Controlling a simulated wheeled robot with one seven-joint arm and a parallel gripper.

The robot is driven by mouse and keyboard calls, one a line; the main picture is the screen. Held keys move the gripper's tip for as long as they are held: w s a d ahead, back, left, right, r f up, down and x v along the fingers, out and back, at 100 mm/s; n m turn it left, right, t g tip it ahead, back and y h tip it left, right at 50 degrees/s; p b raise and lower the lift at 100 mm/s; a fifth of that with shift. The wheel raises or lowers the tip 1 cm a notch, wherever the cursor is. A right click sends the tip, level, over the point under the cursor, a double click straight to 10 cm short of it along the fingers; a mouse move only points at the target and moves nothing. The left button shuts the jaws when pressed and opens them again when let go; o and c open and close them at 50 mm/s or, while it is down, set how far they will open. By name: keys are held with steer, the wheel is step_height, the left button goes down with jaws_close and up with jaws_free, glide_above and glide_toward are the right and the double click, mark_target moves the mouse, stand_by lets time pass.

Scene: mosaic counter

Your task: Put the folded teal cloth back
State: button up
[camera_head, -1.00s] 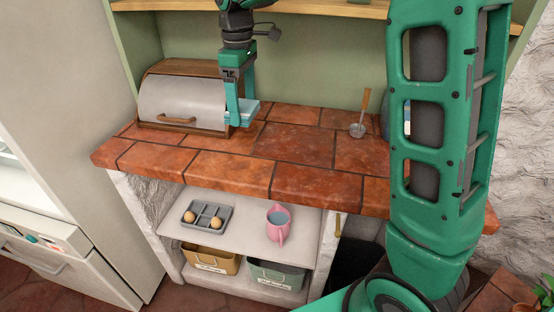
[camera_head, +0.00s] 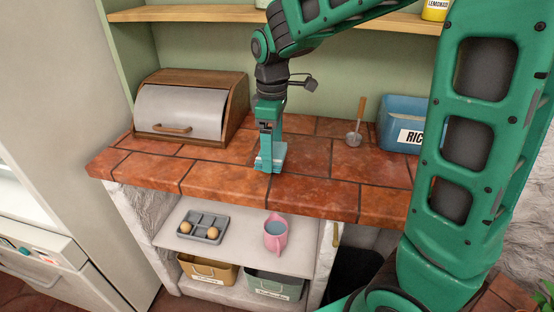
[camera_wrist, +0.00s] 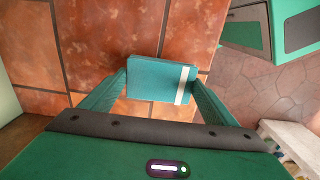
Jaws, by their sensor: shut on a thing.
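The folded teal cloth (camera_wrist: 160,78) has a pale band near one end. It is between the two fingers of my gripper (camera_wrist: 162,90) in the wrist view, and the gripper is shut on it. In the head view the cloth (camera_head: 279,158) is at the fingertips of my gripper (camera_head: 270,166), over the front middle of the tiled counter (camera_head: 225,170). I cannot tell whether the cloth touches the tiles or hangs just above them.
A bread box (camera_head: 180,108) with a shut lid stands at the counter's left. A scoop (camera_head: 356,130) and a blue labelled bin (camera_head: 400,118) are at the right. Tiles between are clear.

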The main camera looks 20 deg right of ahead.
mark_target(274, 152)
steer(key=shift+s+d+f, duration=0.1)
steer(key=shift+s+f, duration=0.05)
steer(key=shift+f, duration=1.95)
steer(key=shift+f, duration=0.1)
steer(key=o, duration=1)
step_height(274, 152, up, 12)
steer(key=shift+r, duration=0.15)
